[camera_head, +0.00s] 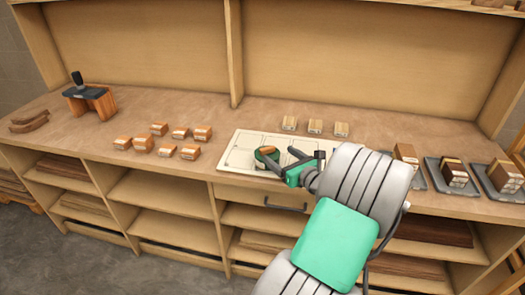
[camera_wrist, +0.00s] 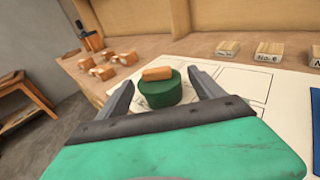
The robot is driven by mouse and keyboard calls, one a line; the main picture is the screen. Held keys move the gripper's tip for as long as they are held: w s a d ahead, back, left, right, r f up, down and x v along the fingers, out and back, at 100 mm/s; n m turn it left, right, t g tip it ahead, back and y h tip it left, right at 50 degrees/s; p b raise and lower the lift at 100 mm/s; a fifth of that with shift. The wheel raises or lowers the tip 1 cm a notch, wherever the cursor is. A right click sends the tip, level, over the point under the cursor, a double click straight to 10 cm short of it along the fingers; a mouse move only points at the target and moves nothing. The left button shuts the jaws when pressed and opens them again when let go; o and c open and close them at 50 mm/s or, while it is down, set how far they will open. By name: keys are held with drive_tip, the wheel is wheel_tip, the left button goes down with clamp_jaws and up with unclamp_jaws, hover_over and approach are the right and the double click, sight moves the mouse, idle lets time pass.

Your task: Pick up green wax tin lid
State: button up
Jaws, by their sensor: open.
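The green wax tin lid (camera_wrist: 160,90) is a round dark green piece on the white sheet, with a small orange-brown block (camera_wrist: 157,73) on top of it. In the head view the lid (camera_head: 261,162) shows just left of my gripper (camera_head: 283,164), with the orange-brown block on it. In the wrist view my gripper (camera_wrist: 164,100) is open. Its two dark fingers stand to the left and right of the lid, apart from it. I cannot tell whether a tin is under the lid.
The white sheet (camera_head: 238,160) has outlined panels. Several orange-brown blocks (camera_head: 143,144) lie to its left, and three pale labelled blocks (camera_head: 315,126) behind it. Dark trays (camera_head: 438,175) with wood stacks stand at right. A dark-topped tool (camera_head: 90,98) stands at far left.

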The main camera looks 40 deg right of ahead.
sight(269, 150)
drive_tip(key=w, duration=0.2)
drive_tip(key=w+f, duration=0.1)
drive_tip(key=w, duration=0.4)
drive_tip(key=shift+w+d+f+p, duration=0.1)
drive_tip(key=shift+w+f+p, duration=0.05)
drive_tip(key=shift+p, duration=0.15)
drive_tip(key=c, duration=1.4)
